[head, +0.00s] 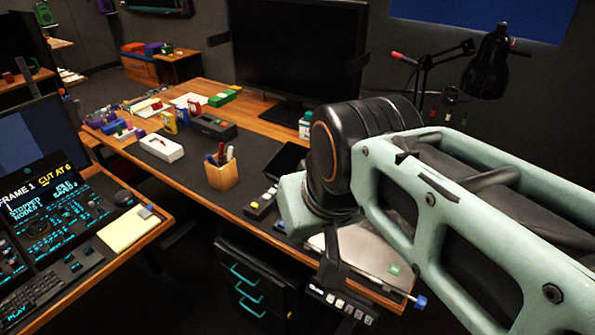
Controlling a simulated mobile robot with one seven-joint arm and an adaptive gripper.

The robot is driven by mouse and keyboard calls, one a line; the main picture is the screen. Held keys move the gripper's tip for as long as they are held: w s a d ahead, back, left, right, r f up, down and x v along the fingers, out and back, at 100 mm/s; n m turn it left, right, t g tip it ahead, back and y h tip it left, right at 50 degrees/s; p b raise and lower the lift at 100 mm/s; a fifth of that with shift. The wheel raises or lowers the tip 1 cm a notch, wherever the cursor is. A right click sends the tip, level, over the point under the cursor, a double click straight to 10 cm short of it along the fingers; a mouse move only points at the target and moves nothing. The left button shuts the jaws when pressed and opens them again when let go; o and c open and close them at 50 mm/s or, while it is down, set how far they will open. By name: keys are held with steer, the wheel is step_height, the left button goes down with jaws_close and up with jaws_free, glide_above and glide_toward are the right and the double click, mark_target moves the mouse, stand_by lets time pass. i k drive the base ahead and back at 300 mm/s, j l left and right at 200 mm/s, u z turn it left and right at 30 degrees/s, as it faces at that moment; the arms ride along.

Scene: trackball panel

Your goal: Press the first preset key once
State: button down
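A small dark key panel (340,301) with a row of pale-marked keys sits at the desk's front edge, low in the head view. The marks are too small to read, so I cannot tell which key is the first preset. My pale green arm reaches in from the right, and its black wrist joint is above the desk. A dark part below it, just above the key panel, seems to be my gripper (333,266). Its fingers are not clear, and I cannot tell whether it touches a key.
A console (60,215) with a lit screen and keys stands at left. The desk (262,232) holds a wooden pen cup (221,173), a white tray (161,147), small boxes and a large monitor (298,50). A blue-ended rod (420,302) sticks out at the front edge. A black lamp (490,65) stands behind.

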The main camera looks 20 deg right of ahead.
mark_target(348, 309)
steer(key=k+l+z, duration=0.25)
steer(key=i+j, duration=0.1)
steer(key=j, duration=0.2)
steer(key=i+j, duration=0.15)
steer(key=j, duration=0.15)
steer(key=i+j, duration=0.1)
steer(key=j, duration=0.2)
steer(key=i+j+z, duration=0.15)
steer(key=j, duration=0.2)
steer(key=j+z, duration=0.15)
steer(key=j, duration=0.2)
steer(key=z, duration=1.3)
steer(key=i+j+z, duration=0.1)
steer(key=z, duration=0.3)
steer(key=i+j+z, duration=0.35)
steer(key=k+l, duration=0.05)
steer(key=l, duration=0.05)
